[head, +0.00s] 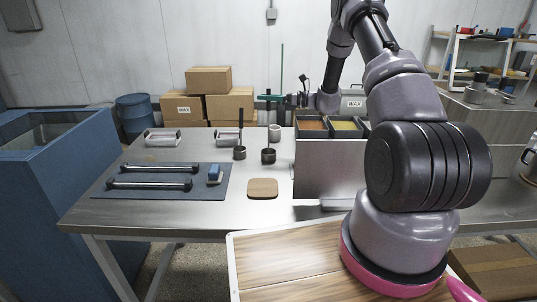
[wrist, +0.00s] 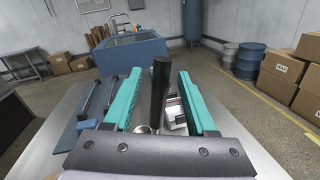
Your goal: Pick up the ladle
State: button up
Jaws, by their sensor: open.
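Two small dark metal ladles with upright handles stand on the steel table in the head view: one on the left (head: 239,153) and one closer to my arm (head: 268,156). My gripper (head: 268,97), with teal fingers, is level above the table at the height of the handle tops. In the wrist view my gripper (wrist: 160,100) is open, with a black ladle handle (wrist: 161,85) upright between its fingers. Gaps show on both sides of the handle. A bit of round metal cup (wrist: 143,128) shows low beside it; I cannot tell whose cup it is.
A steel box with filled bins (head: 346,125) stands right of the ladles. A wooden block (head: 263,187) lies in front. Left is a dark mat (head: 112,190) with two bar rollers and a blue-handled tool (head: 214,173). Metal trays (head: 163,139) and a white cup (head: 274,132) stand behind.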

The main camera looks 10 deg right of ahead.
jog(key=shift+x, duration=1.2)
grip_shut()
dwell(0.5)
